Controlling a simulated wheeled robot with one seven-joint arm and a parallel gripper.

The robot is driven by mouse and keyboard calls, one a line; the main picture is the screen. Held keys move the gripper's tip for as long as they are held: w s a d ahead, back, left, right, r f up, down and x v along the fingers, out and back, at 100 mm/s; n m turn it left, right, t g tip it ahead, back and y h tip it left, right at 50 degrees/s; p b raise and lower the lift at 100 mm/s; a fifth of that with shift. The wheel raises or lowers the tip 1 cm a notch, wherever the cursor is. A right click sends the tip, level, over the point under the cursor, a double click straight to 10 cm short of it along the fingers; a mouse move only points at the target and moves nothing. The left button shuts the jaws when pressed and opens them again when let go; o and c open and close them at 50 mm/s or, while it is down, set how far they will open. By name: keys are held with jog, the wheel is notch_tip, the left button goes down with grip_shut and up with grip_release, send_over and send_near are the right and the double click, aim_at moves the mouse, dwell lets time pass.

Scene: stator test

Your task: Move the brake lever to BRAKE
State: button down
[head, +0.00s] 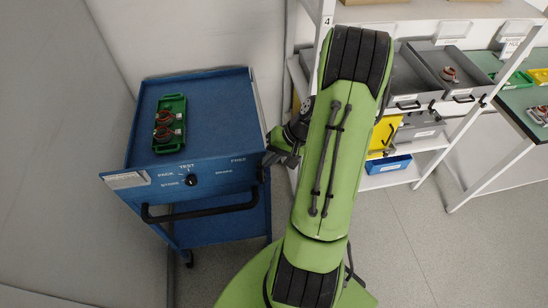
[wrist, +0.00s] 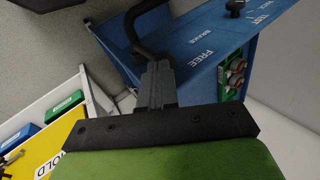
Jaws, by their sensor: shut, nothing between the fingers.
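The front panel (head: 215,182) of the blue cart carries the words FREE and BRAKE near its right end. In the wrist view the words FREE (wrist: 194,62) and BRAKE stand just right of my fingers. I cannot clearly make out a separate brake lever; it may be hidden by my fingers or arm.
A black knob (head: 191,180) sits mid-panel below TEST; it also shows in the wrist view (wrist: 235,8). A green fixture (head: 168,138) with reddish coils lies on the cart top. White shelves with grey bins (head: 405,85) and a blue bin (head: 388,165) stand right.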

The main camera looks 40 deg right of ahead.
jog(key=shift+w+a, duration=0.1)
jog(key=shift+a, duration=0.1)
jog(key=shift+w+a+r+g+h, duration=0.15)
jog(key=shift+w+a+g+h, duration=0.3)
jog(key=shift+a+h, duration=0.25)
jog(key=shift+w+a+f+g+h+b, duration=0.8)
jog(key=shift+w+a+f+h, duration=0.4)
jog(key=shift+a, duration=0.4)
jog(key=shift+w+a+f+g+h+b, duration=0.6)
jog(key=shift+w+a+f+g+h, duration=0.4)
jog(key=shift+a+h, duration=0.55)
jog(key=shift+w+a+f+g+h+b, duration=0.8)
jog(key=shift+w+a+f+h, duration=0.3)
jog(key=shift+a, duration=0.6)
jog(key=shift+r, duration=0.1)
jog(key=shift+w+n, duration=0.1)
jog(key=shift+n, duration=0.2)
